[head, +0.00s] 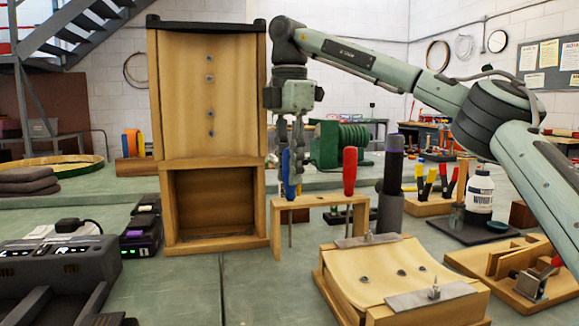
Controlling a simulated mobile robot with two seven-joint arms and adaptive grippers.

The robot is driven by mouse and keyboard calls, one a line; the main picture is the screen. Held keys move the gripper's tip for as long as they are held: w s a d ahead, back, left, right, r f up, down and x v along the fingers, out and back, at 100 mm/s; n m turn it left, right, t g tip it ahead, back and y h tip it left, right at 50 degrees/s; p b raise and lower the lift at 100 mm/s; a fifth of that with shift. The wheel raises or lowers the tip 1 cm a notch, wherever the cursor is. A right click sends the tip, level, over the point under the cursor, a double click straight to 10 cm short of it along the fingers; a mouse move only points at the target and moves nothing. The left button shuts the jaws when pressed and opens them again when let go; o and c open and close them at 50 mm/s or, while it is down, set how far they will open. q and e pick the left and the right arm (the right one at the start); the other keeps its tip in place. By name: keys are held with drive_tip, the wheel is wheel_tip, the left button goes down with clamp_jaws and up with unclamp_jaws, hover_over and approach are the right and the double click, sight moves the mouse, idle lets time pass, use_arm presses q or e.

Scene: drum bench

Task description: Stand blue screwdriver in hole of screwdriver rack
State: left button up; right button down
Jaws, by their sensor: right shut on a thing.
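The screwdriver rack (318,200) is a small wooden stand with a flat top on legs, near the middle of the bench. A red screwdriver (350,172) stands upright in its right part, shaft below the top. My right gripper (291,178) reaches down over the rack's left part, shut on the blue screwdriver (286,164). The blue screwdriver is upright, its handle partly hidden by the fingers. A thin shaft shows below the rack top in line with it; I cannot tell whether it passes through a hole or in front. My left gripper is out of view.
A tall wooden drum-shell piece (211,100) stands left of the rack. A curved wooden piece with metal clamps (395,275) lies in front. A dark cylinder (391,175) stands close right of the rack. A charger (62,265) is at left. Bench between is clear.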

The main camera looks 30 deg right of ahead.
drive_tip(key=c, duration=1.2)
unclamp_jaws()
wheel_tip(320, 180, up, 12)
drive_tip(key=shift+r, duration=0.1)
